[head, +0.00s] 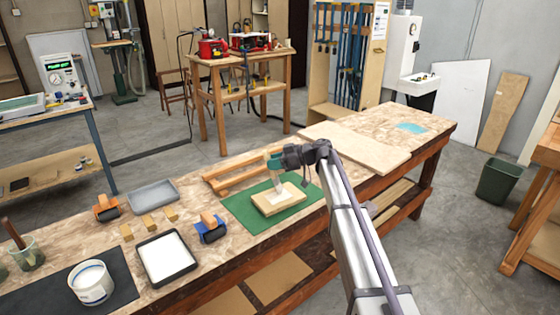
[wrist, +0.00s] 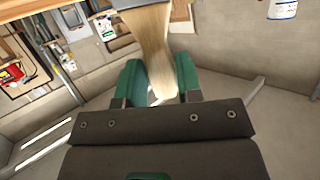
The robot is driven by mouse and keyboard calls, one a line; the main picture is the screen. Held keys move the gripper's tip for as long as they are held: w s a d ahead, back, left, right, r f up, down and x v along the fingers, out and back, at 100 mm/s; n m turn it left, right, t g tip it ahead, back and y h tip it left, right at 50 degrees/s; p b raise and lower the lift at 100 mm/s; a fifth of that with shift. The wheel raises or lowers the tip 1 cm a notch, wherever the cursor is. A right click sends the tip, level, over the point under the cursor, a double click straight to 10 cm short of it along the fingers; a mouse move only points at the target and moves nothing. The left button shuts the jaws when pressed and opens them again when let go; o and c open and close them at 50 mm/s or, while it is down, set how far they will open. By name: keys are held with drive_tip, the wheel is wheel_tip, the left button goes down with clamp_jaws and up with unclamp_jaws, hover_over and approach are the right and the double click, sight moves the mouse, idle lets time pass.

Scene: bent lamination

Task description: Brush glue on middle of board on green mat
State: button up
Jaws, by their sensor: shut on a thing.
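The board (head: 268,204) is a pale wooden block lying flat on the green mat (head: 242,208). My gripper (head: 275,168) is above it, pointing down, with teal fingers. In the wrist view the two fingers (wrist: 160,82) are closed on the pale wooden handle of the brush (wrist: 153,42), with a dark band at its far end. In the head view the brush (head: 279,184) reaches down to the middle of the board. I cannot tell whether it touches. A whitish patch shows near its tip, but glue and bristles are hard to tell apart.
A white pot (head: 92,284) stands on a dark mat at the front left, beside a white-filled tray (head: 166,257).

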drive_tip(key=s+a, duration=0.3)
drive_tip(key=a, duration=0.2)
drive_tip(key=shift+s+a, duration=0.3)
drive_tip(key=shift+s, duration=0.1)
idle(0.3)
drive_tip(key=shift+r, duration=0.15)
wheel_tip(320, 180, up, 6)
drive_tip(key=p, duration=0.6)
wheel_tip(320, 180, up, 3)
drive_tip(key=p, duration=0.3)
